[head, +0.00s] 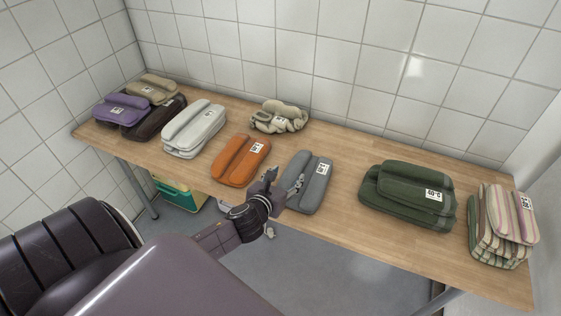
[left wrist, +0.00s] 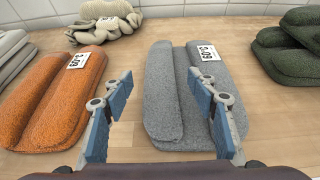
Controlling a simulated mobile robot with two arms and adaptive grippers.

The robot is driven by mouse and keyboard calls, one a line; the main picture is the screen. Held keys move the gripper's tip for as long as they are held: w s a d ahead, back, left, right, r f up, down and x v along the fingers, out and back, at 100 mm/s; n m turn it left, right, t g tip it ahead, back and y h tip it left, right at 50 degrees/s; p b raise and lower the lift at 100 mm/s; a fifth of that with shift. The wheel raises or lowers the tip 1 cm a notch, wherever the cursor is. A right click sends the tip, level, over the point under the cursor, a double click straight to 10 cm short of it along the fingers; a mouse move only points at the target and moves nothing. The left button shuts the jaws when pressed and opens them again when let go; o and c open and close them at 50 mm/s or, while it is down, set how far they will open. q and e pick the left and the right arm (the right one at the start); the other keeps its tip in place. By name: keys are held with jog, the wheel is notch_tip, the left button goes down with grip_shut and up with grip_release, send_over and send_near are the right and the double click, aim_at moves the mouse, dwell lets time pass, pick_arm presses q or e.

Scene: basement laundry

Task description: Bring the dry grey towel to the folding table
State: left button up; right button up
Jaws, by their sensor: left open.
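A folded grey towel (head: 315,190) with a white tag lies on the wooden table (head: 345,240), near its front edge. It also shows in the left wrist view (left wrist: 166,105), straight ahead of the fingers. My left gripper (head: 284,182) is open and empty at the towel's near left side. In the left wrist view its blue-padded fingers (left wrist: 160,85) stand apart, the left one over bare wood beside the towel and the right one in front of the towel. I cannot tell whether they touch it. My right gripper is not in view.
An orange towel (head: 241,160) lies left of the grey one, a crumpled beige cloth (head: 279,118) behind. Green towels (head: 408,192) and a striped stack (head: 503,225) are to the right. White (head: 193,130), purple (head: 121,111) and brown (head: 154,118) towels lie left. Tiled walls close the back.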

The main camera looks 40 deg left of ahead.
pick_arm(q)
jog(key=v, duration=0.5)
dwell(0.5)
